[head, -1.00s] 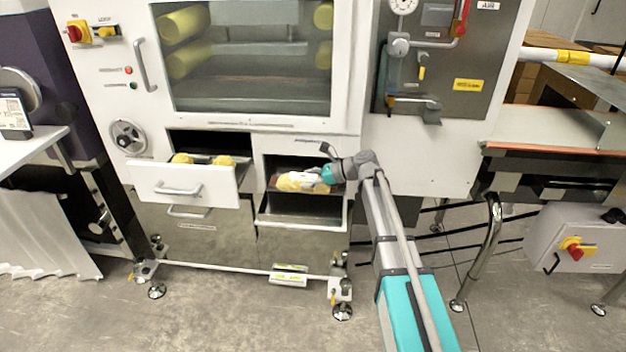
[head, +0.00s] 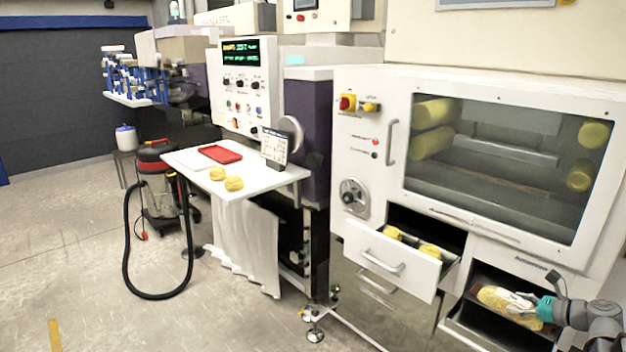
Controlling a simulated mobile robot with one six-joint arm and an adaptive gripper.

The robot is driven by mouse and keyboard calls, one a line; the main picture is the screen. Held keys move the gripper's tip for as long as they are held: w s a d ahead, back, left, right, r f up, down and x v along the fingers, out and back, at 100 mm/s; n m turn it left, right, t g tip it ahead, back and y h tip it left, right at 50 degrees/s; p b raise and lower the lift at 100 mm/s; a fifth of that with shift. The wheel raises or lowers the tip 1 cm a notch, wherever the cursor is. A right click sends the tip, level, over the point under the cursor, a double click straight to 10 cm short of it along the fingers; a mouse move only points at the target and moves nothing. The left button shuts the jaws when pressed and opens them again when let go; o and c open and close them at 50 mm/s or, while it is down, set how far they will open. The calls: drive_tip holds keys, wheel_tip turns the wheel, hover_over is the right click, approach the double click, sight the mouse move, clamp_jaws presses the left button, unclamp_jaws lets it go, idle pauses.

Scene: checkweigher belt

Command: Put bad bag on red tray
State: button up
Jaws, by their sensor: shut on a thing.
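My gripper (head: 527,302) is at the lower right, in front of the lower right opening of the white machine. It is shut on a yellow bag (head: 496,298), which sits at or just inside that opening; I cannot tell whether it still touches the surface below. The red tray (head: 220,154) lies flat on a white side table at the left, well away from my gripper. It looks empty.
Two yellow bags (head: 234,183) lie on the white table (head: 188,160) in front of the tray. An open white drawer (head: 392,262) holding yellow bags juts out left of my gripper. A vacuum cleaner (head: 157,178) with a black hose stands on the floor; the left floor is clear.

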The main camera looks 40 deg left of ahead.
drive_tip(key=s+a+r+p, duration=0.1)
drive_tip(key=s+r+p, duration=0.4)
drive_tip(key=r+p, duration=0.4)
drive_tip(key=s+a+r+p, duration=0.2)
drive_tip(key=s+r+p, duration=0.3)
drive_tip(key=r+p, duration=0.5)
drive_tip(key=s+a+r+p, duration=0.2)
drive_tip(key=s+r+p, duration=0.3)
drive_tip(key=r+p, duration=0.4)
drive_tip(key=shift+r+p, duration=0.3)
drive_tip(key=shift+r, duration=0.3)
drive_tip(key=shift+s+a+g, duration=0.1)
drive_tip(key=shift+g, duration=0.2)
